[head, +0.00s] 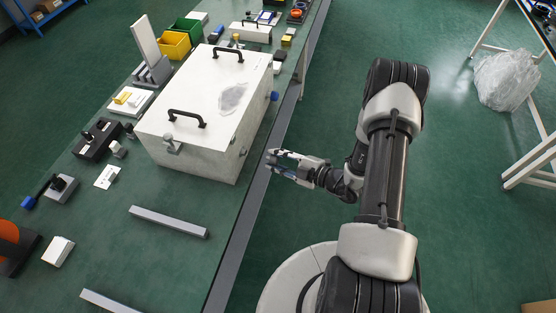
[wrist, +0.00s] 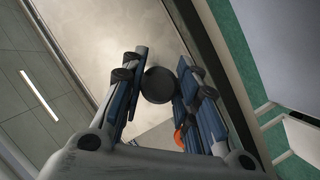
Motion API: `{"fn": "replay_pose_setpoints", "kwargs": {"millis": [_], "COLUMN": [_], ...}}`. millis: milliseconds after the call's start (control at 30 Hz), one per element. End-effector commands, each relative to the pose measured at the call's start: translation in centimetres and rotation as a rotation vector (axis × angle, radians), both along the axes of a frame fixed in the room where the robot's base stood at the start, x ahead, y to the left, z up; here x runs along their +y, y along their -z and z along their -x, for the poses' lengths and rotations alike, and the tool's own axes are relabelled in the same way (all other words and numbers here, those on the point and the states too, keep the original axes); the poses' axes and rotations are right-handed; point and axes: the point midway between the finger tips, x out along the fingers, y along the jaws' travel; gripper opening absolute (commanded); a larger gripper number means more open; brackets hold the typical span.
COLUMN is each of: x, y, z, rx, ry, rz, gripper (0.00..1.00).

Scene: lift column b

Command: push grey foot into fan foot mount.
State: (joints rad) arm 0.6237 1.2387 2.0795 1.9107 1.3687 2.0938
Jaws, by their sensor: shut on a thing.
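My gripper (head: 272,160) is to the right of a large white box (head: 208,75) with two black handles, beyond the table's right edge. In the wrist view its two blue-padded fingers (wrist: 160,84) are closed on a round dark grey piece, which I take to be the grey foot (wrist: 158,86). The foot's far side is hidden. A pale flat surface (wrist: 110,40), probably the box's side, fills the view beyond the fingers. I cannot pick out the fan foot mount with certainty. In the head view the foot is too small to tell.
The box stands on a long green table (head: 150,265). A grey bar (head: 168,222) lies in front of it. Yellow (head: 173,45) and green (head: 186,31) bins stand behind it at left.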

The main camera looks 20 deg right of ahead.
Motion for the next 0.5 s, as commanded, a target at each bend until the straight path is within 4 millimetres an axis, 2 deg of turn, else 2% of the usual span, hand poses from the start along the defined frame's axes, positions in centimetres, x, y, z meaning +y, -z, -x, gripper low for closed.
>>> {"fn": "replay_pose_setpoints", "kwargs": {"millis": [400, 500], "x": [-0.34, 0.28], "y": [-0.08, 0.01], "z": [0.1, -0.28], "rx": [-0.001, -0.002], "ry": [0.008, 0.004], "rz": [0.002, 0.001], "gripper": [0.0, 0.0]}}
